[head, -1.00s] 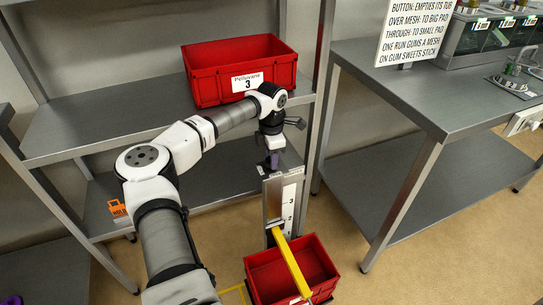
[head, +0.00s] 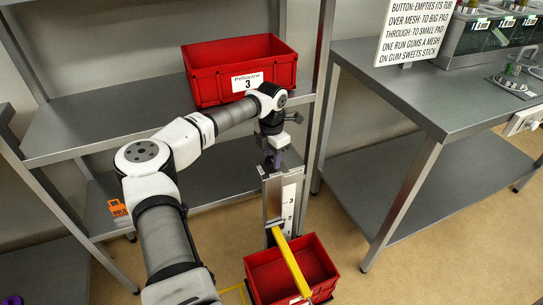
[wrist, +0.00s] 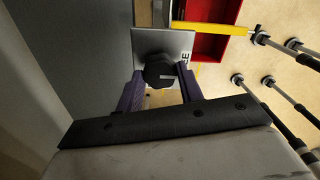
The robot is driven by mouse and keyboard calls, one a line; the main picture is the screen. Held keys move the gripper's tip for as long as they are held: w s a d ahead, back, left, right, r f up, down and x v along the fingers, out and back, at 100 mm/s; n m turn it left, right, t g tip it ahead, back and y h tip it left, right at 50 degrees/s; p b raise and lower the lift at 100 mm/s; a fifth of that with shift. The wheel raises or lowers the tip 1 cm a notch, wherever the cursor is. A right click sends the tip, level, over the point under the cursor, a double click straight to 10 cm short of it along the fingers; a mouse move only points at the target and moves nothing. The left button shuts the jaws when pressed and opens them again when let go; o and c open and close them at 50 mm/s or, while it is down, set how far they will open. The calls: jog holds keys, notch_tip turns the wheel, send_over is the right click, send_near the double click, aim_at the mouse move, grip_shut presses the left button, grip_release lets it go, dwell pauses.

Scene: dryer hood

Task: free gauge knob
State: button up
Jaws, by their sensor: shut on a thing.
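The gauge is an upright grey metal post (head: 273,200) with a white scale marked with numbers, standing in front of the shelf rack. A yellow bar (head: 290,263) sticks out from it low down. A black knob (wrist: 159,73) sits on a square grey plate (wrist: 178,44) at the top of the post in the wrist view. My gripper (head: 273,159) points down at the post's top. Its purple fingers (wrist: 160,90) are on both sides of the knob and shut on it. The knob is hidden in the head view.
A red bin (head: 262,282) stands low under the yellow bar. Another red bin (head: 215,92), labelled Pelluvane 3, is on the shelf behind. A steel table (head: 420,85) with a sign (head: 412,35) and machines stands to the right. An orange tag (head: 118,208) is at left.

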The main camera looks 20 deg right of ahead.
aim_at(271, 160)
jog(key=o, duration=1)
notch_tip(271, 160, up, 14)
jog(key=shift+b, duration=0.45)
jog(key=shift+f, duration=0.1)
